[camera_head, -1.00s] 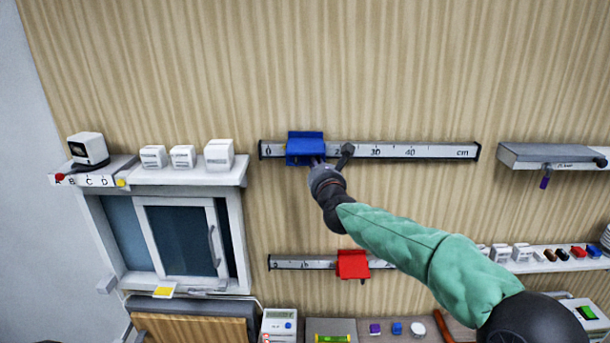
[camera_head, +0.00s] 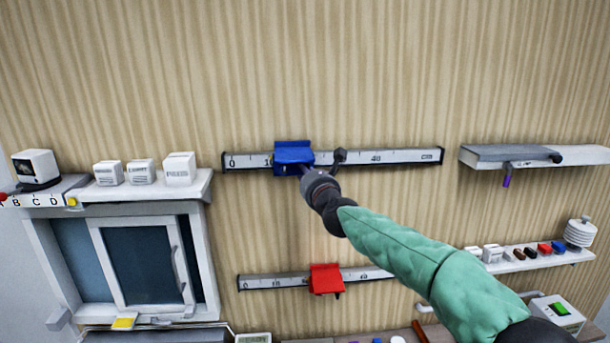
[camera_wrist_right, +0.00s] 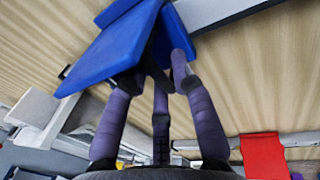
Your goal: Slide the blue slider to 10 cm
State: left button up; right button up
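The blue slider (camera_head: 293,155) sits on the upper scale rail (camera_head: 410,157) on the wall. Its left edge is just right of the 10 mark, and its body covers the stretch toward 20. My right gripper (camera_head: 307,174) is at the slider's lower right. In the right wrist view the dark purple fingers (camera_wrist_right: 157,75) close around the underside of the blue slider (camera_wrist_right: 112,48), with part of it between them; the exact contact is partly hidden. My left gripper is not in view.
A red slider (camera_head: 326,279) sits on a lower scale rail (camera_head: 270,283). A shelf with white boxes (camera_head: 140,172) is at left, a grey shelf (camera_head: 505,155) at right. The wall above the rail is clear.

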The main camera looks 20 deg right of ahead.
jog(key=shift+s, duration=0.1)
jog(key=s, duration=1.1)
jog(key=shift+s+a, duration=0.4)
jog(key=shift+a, duration=0.05)
